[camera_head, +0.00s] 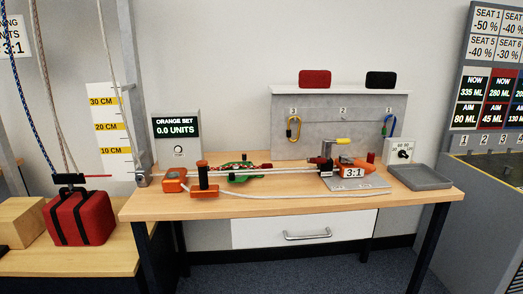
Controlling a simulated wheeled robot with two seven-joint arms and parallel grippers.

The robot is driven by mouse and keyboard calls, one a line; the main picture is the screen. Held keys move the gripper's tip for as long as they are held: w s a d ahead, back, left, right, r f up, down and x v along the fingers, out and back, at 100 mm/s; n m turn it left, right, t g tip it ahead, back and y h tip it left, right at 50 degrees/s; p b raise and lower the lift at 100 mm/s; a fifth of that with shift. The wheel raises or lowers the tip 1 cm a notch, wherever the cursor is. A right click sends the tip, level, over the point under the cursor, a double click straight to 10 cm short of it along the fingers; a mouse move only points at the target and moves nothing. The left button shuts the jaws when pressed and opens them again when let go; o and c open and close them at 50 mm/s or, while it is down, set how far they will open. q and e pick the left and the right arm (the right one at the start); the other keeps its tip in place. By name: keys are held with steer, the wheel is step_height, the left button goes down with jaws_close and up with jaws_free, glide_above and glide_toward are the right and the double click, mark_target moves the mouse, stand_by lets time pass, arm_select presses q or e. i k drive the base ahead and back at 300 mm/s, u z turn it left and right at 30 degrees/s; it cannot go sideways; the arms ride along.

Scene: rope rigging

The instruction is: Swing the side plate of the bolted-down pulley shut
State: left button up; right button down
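An orange pulley-like device (357,162) stands on a grey metal plate (371,184) at the right of the wooden bench, behind a "3:1" label. A yellow-tipped lever (343,141) and black parts are beside it. Another orange block (174,180) is at the bench's left end, next to an orange and black upright post (203,176). Which of these is the bolted-down pulley, and how its side plate stands, is too small to tell. Pale rope runs across the bench between them. Neither of my grippers is in view.
A green and red item (243,170) lies mid-bench. A grey tray (420,178) and a dial box (400,150) stand at the right. An "ORANGE SET" display (176,137) stands at the back left. A red weight bag (79,216) is left of the bench. The bench front is mostly clear.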

mark_target(231, 178)
steer(key=z, duration=0.05)
steer(key=k, duration=0.5)
steer(key=u, duration=0.8)
steer(key=i, duration=1.6)
steer(key=z, duration=0.1)
